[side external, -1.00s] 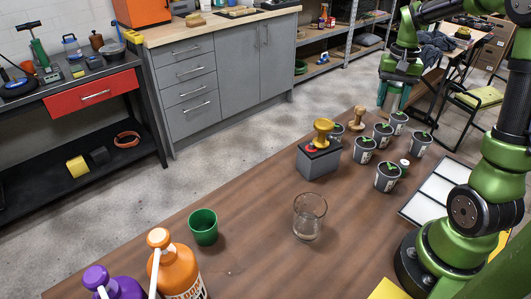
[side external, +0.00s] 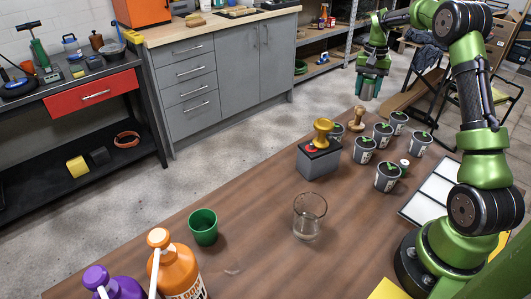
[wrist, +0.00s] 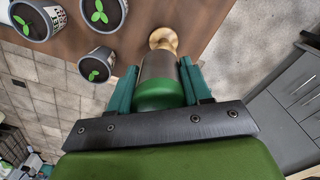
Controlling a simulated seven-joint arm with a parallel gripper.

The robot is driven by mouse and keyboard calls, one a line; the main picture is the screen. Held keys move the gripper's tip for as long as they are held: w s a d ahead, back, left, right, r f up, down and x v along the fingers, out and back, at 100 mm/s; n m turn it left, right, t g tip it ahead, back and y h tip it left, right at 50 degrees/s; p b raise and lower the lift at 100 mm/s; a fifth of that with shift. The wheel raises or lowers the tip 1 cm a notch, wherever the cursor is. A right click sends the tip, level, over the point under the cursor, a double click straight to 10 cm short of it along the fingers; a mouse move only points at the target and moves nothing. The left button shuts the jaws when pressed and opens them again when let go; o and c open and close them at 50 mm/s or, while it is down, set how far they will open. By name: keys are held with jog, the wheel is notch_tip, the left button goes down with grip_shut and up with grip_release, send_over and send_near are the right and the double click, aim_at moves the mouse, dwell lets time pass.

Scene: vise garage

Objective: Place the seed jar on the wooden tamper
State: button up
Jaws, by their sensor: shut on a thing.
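The seed jar, a grey-brown cylinder with a green end, shows in the wrist view (wrist: 160,78) between the teal fingers of my gripper (wrist: 161,88). My gripper is shut on it. In the side view my gripper (side external: 370,82) is in the air behind the far edge of the table, with the jar (side external: 367,91) hanging below. The wooden tamper (side external: 357,118) stands upright on the table, below and slightly left of the jar in that view. In the wrist view the tamper (wrist: 163,39) shows just beyond the jar, partly hidden by it.
Several potted seedlings (side external: 387,178) stand right of the tamper. A grey battery block (side external: 318,160) bearing a gold-knobbed piece (side external: 322,131) is nearer the camera. A glass (side external: 308,218), green cup (side external: 203,228) and orange bottle (side external: 178,268) stand farther forward.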

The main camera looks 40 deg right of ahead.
aim_at(363, 96)
jog(key=shift+w+d, duration=0.45)
jog(key=shift+w, duration=0.15)
jog(key=shift+f, duration=1.8)
jog(key=shift+f, duration=0.1)
jog(key=o, duration=1.1)
jog(key=shift+c, duration=0.2)
